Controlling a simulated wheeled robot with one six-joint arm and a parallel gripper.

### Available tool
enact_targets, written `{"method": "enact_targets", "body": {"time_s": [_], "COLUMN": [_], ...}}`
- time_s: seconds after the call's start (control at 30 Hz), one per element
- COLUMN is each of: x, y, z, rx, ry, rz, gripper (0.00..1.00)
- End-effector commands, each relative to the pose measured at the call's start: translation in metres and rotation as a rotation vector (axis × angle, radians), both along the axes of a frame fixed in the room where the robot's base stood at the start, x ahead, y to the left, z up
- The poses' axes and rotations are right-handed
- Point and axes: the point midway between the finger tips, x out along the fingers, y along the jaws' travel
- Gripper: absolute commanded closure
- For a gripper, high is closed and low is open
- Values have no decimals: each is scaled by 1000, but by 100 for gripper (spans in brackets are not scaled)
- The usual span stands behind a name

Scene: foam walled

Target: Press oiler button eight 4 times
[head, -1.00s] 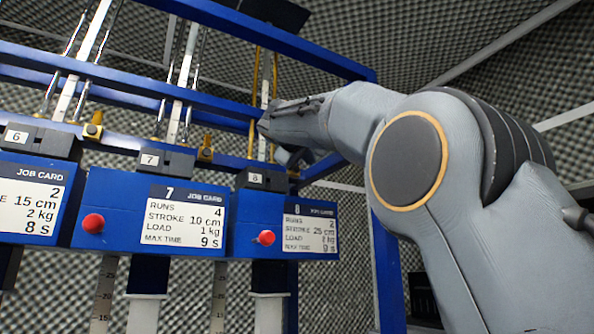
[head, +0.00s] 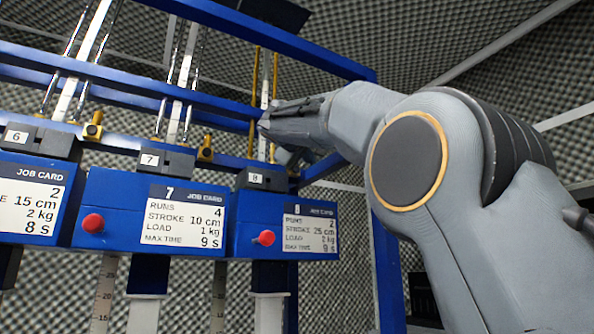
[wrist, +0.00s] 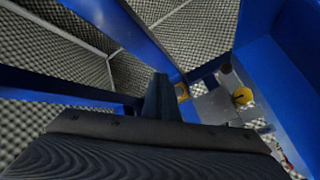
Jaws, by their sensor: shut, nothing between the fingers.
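Station eight is the blue box (head: 262,222) at the right of the row, with a small "8" label (head: 262,178) above it. My gripper (head: 264,122) is shut and empty, in front of the rods above this box. The shut fingers (wrist: 161,98) also show in the wrist view. A round yellow knob (wrist: 243,96), which looks like an oiler button, lies to the right of and apart from the fingertips there. In the head view no oiler of station eight can be made out; my gripper may cover it.
Brass oilers (head: 93,128) (head: 206,147) stand on the rail by the neighbouring stations. Red buttons (head: 93,223) (head: 265,238) stick out of the box fronts. Blue frame beams (head: 330,62) and upright rods surround my gripper. A blue panel (wrist: 285,60) stands close at the right.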

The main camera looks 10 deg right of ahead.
Motion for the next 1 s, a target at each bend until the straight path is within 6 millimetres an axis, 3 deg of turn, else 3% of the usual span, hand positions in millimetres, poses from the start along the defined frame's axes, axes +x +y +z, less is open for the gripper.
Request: {"method": "enact_targets", "body": {"time_s": [0.37, 0.7, 1.0], "x": [-2, -32, -37], "y": [-1, -11, -12], "z": [0, -2, 0], "rx": [1, 0, 0], "ry": [-1, -2, 0], "rz": [-1, 0, 0], "gripper": [100, 100, 100]}}
